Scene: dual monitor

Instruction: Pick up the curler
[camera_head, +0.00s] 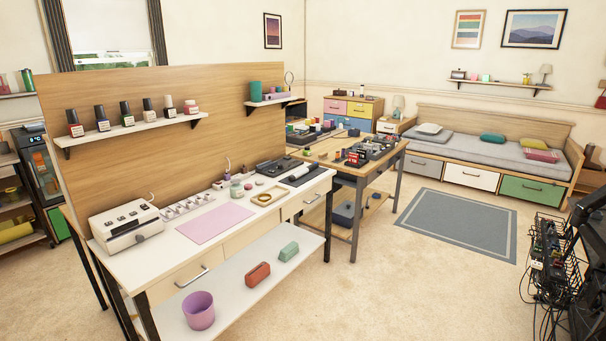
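I cannot pick out the curler with certainty; the small items on the work surfaces are too small to tell apart. The white desk (158,262) carries a pink mat (215,222), a white machine (127,226), small jars and a round gold-rimmed item (265,197). A wooden table (350,173) behind it holds many small coloured and dark items. A black wire basket (552,262) at the right edge holds small items that are hard to make out.
A lower shelf (240,296) holds a purple bucket (199,310) and two small boxes. A wall shelf (130,128) bears several bottles. A grey rug (458,224) lies before a daybed (480,150). The carpet between desk and basket is clear.

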